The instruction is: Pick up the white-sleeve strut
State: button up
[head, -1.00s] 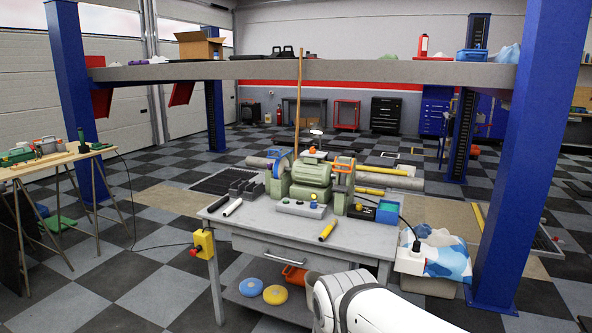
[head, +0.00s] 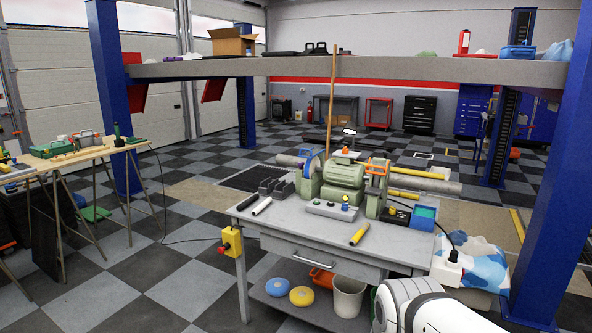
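The white-sleeve strut (head: 262,206) is a short white rod with dark ends. It lies at a slant on the left part of the grey workbench top (head: 300,227). A black strut (head: 247,201) lies beside it to the left, apart from it. A yellow strut (head: 359,235) lies farther right near the front edge. Only a white part of my arm shows at the lower right, in front of the bench. My gripper is out of view.
A green bench grinder (head: 343,182) and a dark grooved block (head: 277,187) stand behind the struts. A grey box with knobs (head: 332,210) sits between the white and yellow struts. A yellow switch box (head: 232,241) hangs at the left edge. Blue posts (head: 555,180) flank the area. Checkered floor is open at left.

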aim_at(268, 201)
jog(key=i, duration=0.9)
jog(key=z, duration=0.05)
